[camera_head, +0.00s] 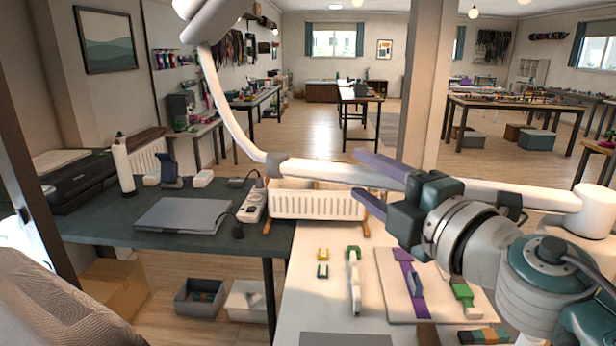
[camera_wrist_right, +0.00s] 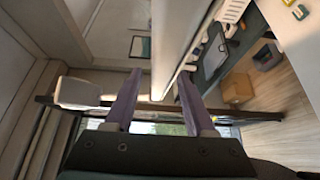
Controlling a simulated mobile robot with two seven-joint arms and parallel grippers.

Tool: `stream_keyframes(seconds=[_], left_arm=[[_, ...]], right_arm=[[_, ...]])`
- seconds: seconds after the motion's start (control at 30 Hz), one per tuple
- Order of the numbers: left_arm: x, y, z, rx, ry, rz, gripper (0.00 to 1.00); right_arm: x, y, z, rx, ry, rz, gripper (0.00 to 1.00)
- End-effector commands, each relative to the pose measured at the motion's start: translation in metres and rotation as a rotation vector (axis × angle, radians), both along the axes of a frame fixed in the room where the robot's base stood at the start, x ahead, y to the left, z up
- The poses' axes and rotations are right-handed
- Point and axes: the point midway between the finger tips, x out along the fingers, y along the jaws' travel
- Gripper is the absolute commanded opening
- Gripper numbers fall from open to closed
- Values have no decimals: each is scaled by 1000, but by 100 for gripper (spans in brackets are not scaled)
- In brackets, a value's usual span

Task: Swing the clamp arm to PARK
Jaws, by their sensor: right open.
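A long white jointed arm (camera_head: 320,170), which looks like the clamp arm, runs level across the head view from a white round post (camera_head: 590,210) at the right to a grey joint. From there a thin white curved part rises to the upper left. My right gripper (camera_head: 357,173) is open, its purple fingers above and below the white bar. In the wrist view a white bar (camera_wrist_right: 180,40) shows between the fingers (camera_wrist_right: 158,95); I cannot tell whether they touch it. No PARK mark is readable. My left gripper is not in view.
On that table lie a board (camera_head: 387,262) with a purple strip and green-ended pieces. A dark desk (camera_head: 165,240) at left holds a closed laptop (camera_head: 185,215) and a power strip (camera_head: 252,207).

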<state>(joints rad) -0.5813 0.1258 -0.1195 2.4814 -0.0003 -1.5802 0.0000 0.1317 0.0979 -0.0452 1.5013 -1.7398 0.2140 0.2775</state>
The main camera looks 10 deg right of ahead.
Motion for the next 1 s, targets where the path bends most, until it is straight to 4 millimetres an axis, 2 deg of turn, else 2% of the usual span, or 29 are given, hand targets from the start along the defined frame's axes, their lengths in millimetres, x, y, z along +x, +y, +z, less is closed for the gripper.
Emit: stream_keyframes(seconds=[0.17, 0.47, 0.9, 1.0], left_arm=[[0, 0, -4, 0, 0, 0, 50], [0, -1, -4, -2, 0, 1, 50], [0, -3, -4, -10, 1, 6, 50], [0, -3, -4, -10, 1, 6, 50]], right_arm=[[14, 4, -1, 1, 0, 0, 55], [15, 4, 0, 1, 0, 0, 55], [15, 4, 0, 0, 0, 0, 6], [15, 4, 0, 0, 0, -1, 0]])
